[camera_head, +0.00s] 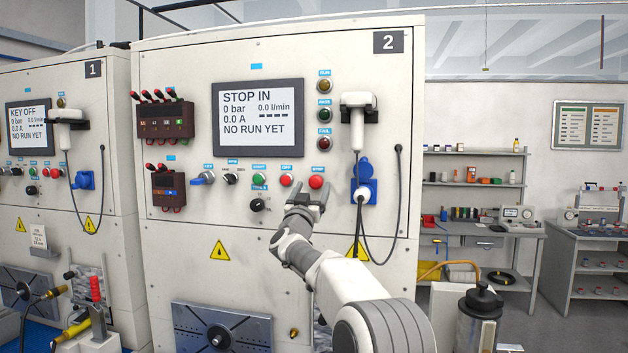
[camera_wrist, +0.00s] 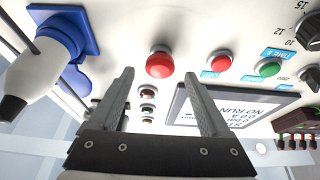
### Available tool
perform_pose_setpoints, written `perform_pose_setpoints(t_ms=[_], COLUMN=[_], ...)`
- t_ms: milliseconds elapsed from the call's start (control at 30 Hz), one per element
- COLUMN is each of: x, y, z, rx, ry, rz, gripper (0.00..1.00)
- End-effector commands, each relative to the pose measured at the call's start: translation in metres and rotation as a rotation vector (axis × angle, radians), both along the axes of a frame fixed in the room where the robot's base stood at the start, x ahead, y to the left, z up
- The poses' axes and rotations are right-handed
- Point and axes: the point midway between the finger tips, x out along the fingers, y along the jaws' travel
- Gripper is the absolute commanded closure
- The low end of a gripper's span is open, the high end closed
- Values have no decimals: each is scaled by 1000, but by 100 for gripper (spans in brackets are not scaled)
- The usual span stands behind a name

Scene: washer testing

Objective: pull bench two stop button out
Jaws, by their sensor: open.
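Bench two's red mushroom stop button (camera_head: 316,181) is on the panel of the cabinet marked 2, at the right end of the button row. Its screen (camera_head: 258,118) reads "STOP IN". My gripper (camera_head: 308,193) is open and empty just in front of and slightly below the button. In the wrist view the stop button (camera_wrist: 159,65) shows beyond my fingertips (camera_wrist: 157,82), roughly centred between them. The fingers do not appear to touch it.
A smaller red button (camera_head: 286,180) and a green button (camera_head: 259,180) sit left of the stop button. A blue socket (camera_head: 369,167) with a white plug (camera_wrist: 32,80) and hanging cables is close on the right. Bench one (camera_head: 45,120) stands at left.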

Motion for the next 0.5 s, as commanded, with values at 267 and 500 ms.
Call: perform_pose_setpoints(t_ms=[267, 500], x=[17, 19], y=[-3, -4], z=[8, 8], rx=[0, 1], ry=[1, 0], rz=[0, 0], gripper=[19, 19])
